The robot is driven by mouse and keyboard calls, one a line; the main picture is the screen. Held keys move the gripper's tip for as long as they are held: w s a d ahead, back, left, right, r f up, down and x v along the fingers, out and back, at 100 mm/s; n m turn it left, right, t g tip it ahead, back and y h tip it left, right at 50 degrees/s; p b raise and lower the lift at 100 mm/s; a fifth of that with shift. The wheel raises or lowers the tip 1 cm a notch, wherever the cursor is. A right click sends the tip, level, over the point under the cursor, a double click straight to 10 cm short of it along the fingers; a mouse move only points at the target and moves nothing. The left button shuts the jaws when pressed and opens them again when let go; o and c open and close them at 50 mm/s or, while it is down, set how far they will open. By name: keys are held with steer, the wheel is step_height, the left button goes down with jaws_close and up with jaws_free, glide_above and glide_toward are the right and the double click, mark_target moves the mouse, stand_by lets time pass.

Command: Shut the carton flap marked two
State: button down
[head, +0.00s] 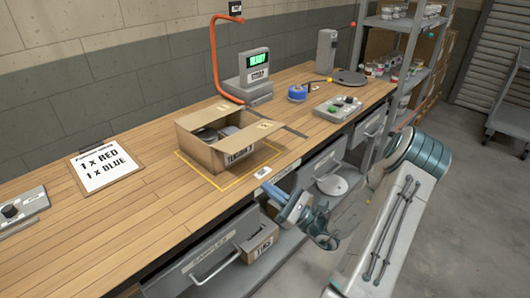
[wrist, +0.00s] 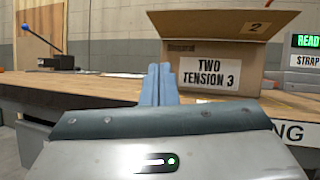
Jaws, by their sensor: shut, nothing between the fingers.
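The brown carton (head: 198,150) stands on the wooden bench inside a yellow outline, with round grey-lidded things inside it. In the wrist view its front face (wrist: 245,85) carries a label reading "TWO TENSION 3". The flap marked 2 (wrist: 210,25) is open and sticks outward above that face; it also shows in the head view (head: 254,134). My gripper (head: 266,187) is shut and empty, at the bench's front edge, apart from the carton. In the wrist view its fingertips (wrist: 160,72) are together, left of the label and below the flap.
A strapping machine (head: 256,75) with a green "READY" display stands behind the carton, beside an orange curved pipe (head: 214,62). A button box (head: 338,107) and blue tape roll (head: 297,93) lie to the right. An order board (head: 108,168) lies left.

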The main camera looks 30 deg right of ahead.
steer(key=d+f+m+t+h, duration=0.2)
steer(key=d+m+t+h, duration=0.2)
steer(key=d+m+h, duration=0.1)
steer(key=p, duration=0.1)
glide_toward(256, 138)
steer(key=shift+h, duration=0.4)
steer(key=w, duration=0.1)
steer(key=w+a, duration=0.1)
steer(key=w, duration=0.1)
steer(key=w+f, duration=0.1)
steer(key=shift+w+a+f, duration=0.1)
steer(key=shift+w+a, duration=0.05)
steer(key=shift+a, duration=0.05)
steer(key=r, duration=0.1)
steer(key=r+p, duration=0.1)
steer(key=shift+w+r+t, duration=0.25)
steer(key=shift+t, duration=0.05)
steer(key=shift+w+a+r, duration=0.1)
steer(key=shift+r, duration=0.55)
